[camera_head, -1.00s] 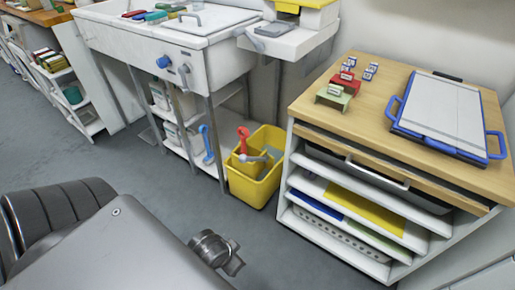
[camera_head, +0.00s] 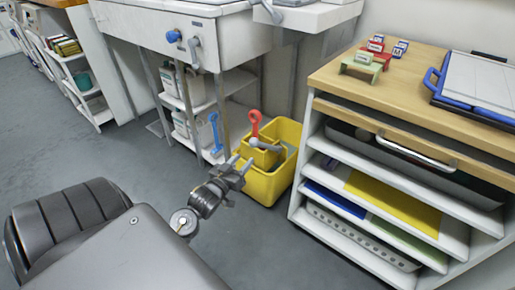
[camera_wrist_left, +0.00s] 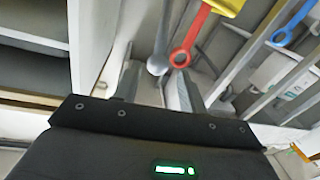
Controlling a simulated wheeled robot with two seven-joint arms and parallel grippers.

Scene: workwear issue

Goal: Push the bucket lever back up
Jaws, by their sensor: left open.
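The yellow mop bucket (camera_head: 268,188) stands on the floor between the sink unit and the wooden-topped cabinet. Its grey lever (camera_head: 268,147) juts out from the wringer part (camera_head: 262,158), lying nearly level, with a round knob at its end. A red handle with a ring (camera_head: 255,121) stands up beside it. My left gripper (camera_head: 240,168) is open and empty at the bucket's near left side, pointing toward the lever. In the left wrist view, the lever's knob (camera_wrist_left: 157,65) lies just beyond and between the spread fingers (camera_wrist_left: 157,88); contact cannot be told. The right gripper is out of view.
A blue handle (camera_head: 215,133) stands at the sink's lower shelf (camera_head: 190,103), left of the bucket. The cabinet (camera_head: 310,165) with the wooden top closes off the right side. Grey floor (camera_head: 130,150) in front is clear.

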